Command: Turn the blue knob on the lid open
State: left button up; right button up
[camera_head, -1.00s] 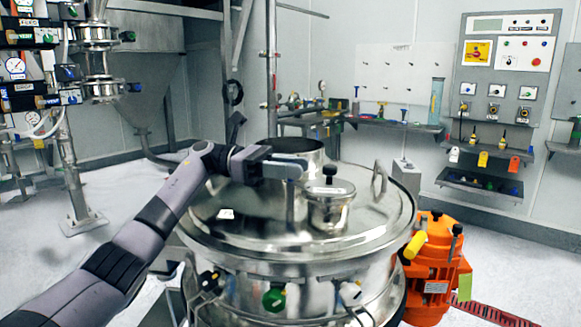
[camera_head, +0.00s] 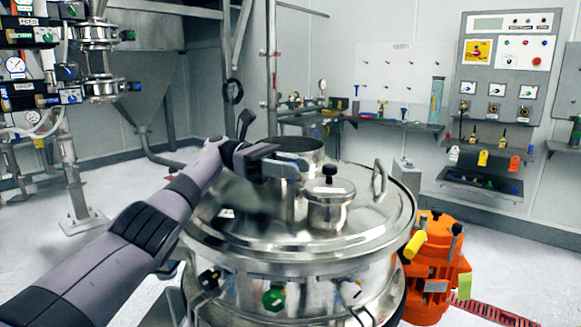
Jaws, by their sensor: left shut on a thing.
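The round steel lid (camera_head: 235,243) covers the sifter in the middle of the camera head view. My left gripper (camera_head: 289,168) comes in from the left and is shut above the lid, at the top of a short metal post (camera_head: 288,205). Its grey fingers are closed around what sits there. The blue knob is hidden by the fingers, so I cannot tell how far it is turned. My right gripper is not in view.
Beside the post stands a small steel pot (camera_head: 328,208) with a black knob on top. An open steel cylinder (camera_head: 305,150) rises behind it. A curved handle (camera_head: 379,180) sits at the lid's right. An orange motor (camera_head: 437,258) stands at the right.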

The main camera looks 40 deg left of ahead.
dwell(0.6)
pick_arm(q)
jog(key=o, duration=0.9)
jog(key=shift+o, duration=0.2)
jog(key=shift+f+n+t+y, duration=0.1)
jog(key=shift+n+t+y, duration=0.3)
jog(key=shift+n+t, duration=1.5)
